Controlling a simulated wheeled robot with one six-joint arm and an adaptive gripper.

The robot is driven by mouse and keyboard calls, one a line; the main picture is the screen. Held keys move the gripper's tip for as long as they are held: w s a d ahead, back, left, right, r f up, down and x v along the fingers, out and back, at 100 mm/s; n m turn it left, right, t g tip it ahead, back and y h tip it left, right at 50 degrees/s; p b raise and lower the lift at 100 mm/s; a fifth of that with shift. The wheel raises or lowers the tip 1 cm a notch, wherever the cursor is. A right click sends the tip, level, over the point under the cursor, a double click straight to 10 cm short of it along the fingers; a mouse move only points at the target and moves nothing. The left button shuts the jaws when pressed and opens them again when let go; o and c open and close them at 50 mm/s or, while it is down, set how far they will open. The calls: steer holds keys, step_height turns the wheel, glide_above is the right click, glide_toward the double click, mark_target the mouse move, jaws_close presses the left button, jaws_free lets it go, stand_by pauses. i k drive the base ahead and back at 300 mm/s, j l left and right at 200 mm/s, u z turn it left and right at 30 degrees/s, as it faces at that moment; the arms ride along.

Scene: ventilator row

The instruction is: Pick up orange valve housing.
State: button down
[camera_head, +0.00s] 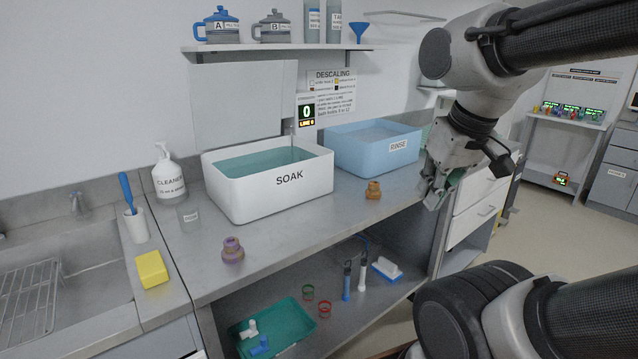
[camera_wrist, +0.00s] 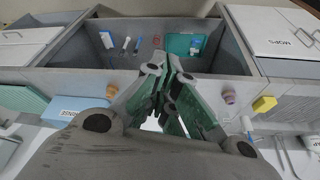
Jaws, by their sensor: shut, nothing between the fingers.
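The orange valve housing (camera_head: 373,190) stands upright on the grey counter in front of the blue RINSE tub (camera_head: 372,148). It also shows small at the left of the wrist view (camera_wrist: 111,91), partly hidden beside my gripper. My gripper (camera_head: 430,194) is to the right of the housing in the head view, above the counter's right end and apart from the housing. Its fingers (camera_wrist: 167,72) are closed together with nothing between them.
A purple valve housing (camera_head: 232,250) stands near the counter's front edge. The white SOAK tub (camera_head: 290,190) holds liquid. A cleaner bottle (camera_head: 168,175) and a yellow sponge (camera_head: 152,269) are at the left. A lower shelf holds a green tray (camera_head: 277,325) with fittings. Counter between the housings is clear.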

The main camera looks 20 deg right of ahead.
mark_target(373, 191)
steer(key=i+l, duration=0.2)
steer(key=l, duration=0.15)
steer(key=i+l, duration=0.2)
steer(key=l, duration=0.15)
steer(key=i+l, duration=0.15)
steer(key=l, duration=0.25)
steer(key=i+l, duration=0.2)
steer(key=l, duration=0.15)
